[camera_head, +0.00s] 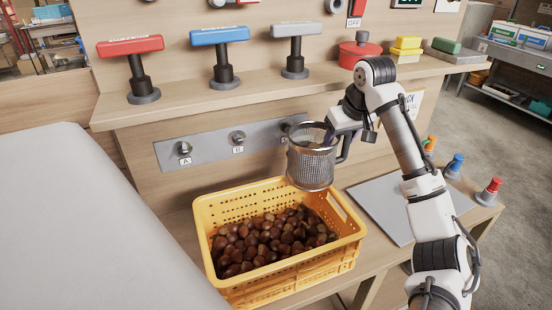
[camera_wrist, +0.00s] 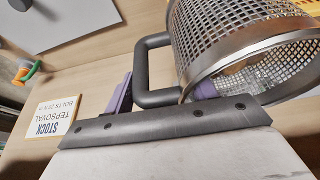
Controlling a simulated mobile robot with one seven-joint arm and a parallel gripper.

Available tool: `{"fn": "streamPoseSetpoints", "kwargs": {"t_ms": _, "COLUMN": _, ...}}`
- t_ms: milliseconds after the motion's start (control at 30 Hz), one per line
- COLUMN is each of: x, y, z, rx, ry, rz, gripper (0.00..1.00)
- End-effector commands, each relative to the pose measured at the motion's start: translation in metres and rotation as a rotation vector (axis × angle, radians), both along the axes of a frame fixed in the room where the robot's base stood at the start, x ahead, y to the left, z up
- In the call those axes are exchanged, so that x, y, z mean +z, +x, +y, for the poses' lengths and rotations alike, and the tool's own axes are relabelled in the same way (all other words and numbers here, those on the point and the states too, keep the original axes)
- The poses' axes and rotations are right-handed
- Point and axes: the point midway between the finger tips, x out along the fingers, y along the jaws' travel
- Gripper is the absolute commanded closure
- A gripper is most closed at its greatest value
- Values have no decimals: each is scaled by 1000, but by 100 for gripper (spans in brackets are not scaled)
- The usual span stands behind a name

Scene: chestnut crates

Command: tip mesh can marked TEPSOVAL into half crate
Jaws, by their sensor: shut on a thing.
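The mesh can (camera_head: 311,166) is a silver wire cylinder with a solid rim and a dark handle. It hangs roughly upright above the back right part of the yellow crate, apart from it. My gripper (camera_head: 343,133) is shut on the can's handle, at the can's right. In the wrist view the can (camera_wrist: 225,28) shows at the upper right with its mouth towards me, and my gripper's purple pads (camera_wrist: 160,98) are at the handle. The yellow crate (camera_head: 285,277) holds many brown chestnuts. No marking is readable on the can.
A sign reading STOCK TEPSOVAL (camera_wrist: 55,117) shows in the wrist view. A shelf (camera_head: 240,95) with red, blue and grey T-handles runs behind. Knobs (camera_head: 238,138) line the panel below it. A grey plate (camera_head: 385,205) lies right of the crate, with coloured pegs (camera_head: 456,165) beyond.

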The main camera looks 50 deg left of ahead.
Motion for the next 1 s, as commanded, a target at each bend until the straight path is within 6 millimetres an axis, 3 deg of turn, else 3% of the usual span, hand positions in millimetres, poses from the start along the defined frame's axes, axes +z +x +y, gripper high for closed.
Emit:
{"fn": "streamPoseSetpoints", "kwargs": {"t_ms": 400, "x": 10, "y": -13, "z": -3, "rx": 2, "ry": 17, "rz": -174, "gripper": 100}}
{"fn": "streamPoseSetpoints", "kwargs": {"t_ms": 767, "x": 34, "y": -32, "z": -5, "rx": 2, "ry": 43, "rz": -356, "gripper": 100}}
{"fn": "streamPoseSetpoints", "kwargs": {"t_ms": 1000, "x": 36, "y": -47, "z": -8, "rx": 2, "ry": 60, "rz": -474, "gripper": 100}}
